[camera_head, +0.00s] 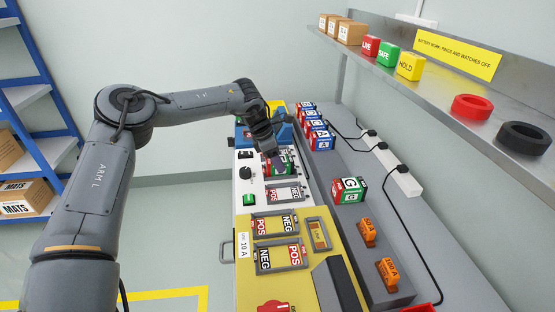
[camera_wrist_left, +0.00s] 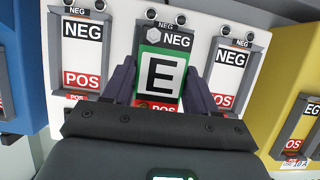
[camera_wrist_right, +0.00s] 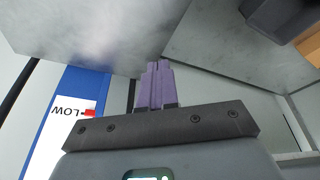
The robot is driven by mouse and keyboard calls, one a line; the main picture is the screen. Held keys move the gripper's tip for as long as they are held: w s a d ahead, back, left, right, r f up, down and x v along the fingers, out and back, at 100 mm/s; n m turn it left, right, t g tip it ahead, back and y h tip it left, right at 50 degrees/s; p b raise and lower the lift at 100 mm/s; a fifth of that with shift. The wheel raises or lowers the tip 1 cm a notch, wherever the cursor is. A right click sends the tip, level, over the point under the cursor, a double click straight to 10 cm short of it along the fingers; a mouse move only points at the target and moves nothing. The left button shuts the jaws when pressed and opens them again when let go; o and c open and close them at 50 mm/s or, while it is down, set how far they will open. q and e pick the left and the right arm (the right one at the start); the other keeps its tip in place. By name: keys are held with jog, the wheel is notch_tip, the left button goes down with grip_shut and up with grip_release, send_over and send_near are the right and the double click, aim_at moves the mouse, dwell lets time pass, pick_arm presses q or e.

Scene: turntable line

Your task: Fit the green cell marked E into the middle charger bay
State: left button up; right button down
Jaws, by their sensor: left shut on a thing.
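The green cell marked E (camera_wrist_left: 160,75) is between the two fingers of my left gripper (camera_wrist_left: 166,88), which is shut on it. Its NEG end is at the top and its red POS end at the bottom in the left wrist view. It is lined up with the middle bay of the white charger (camera_wrist_left: 190,28), between two empty bays. I cannot tell whether it is fully seated. In the head view my left gripper (camera_head: 272,152) is over the white charger (camera_head: 246,187) and partly hides the cell. My right gripper (camera_wrist_right: 154,68) is shut and empty in its wrist view.
A yellow 10 A charger (camera_head: 245,276) adjoins the white one, with a blue one on the other side. A cell marked G (camera_head: 349,190) and several blue cells (camera_head: 319,137) stand on the grey bench. A shelf (camera_head: 460,108) overhangs the right.

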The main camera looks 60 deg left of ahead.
pick_arm(q)
jog(key=o, duration=1.5)
jog(key=shift+r, duration=0.35)
jog(key=p+v, duration=0.4)
jog(key=v, duration=0.7)
jog(key=shift+s+a+r, duration=0.1)
jog(key=shift+s+r, duration=0.1)
jog(key=shift+s, duration=0.1)
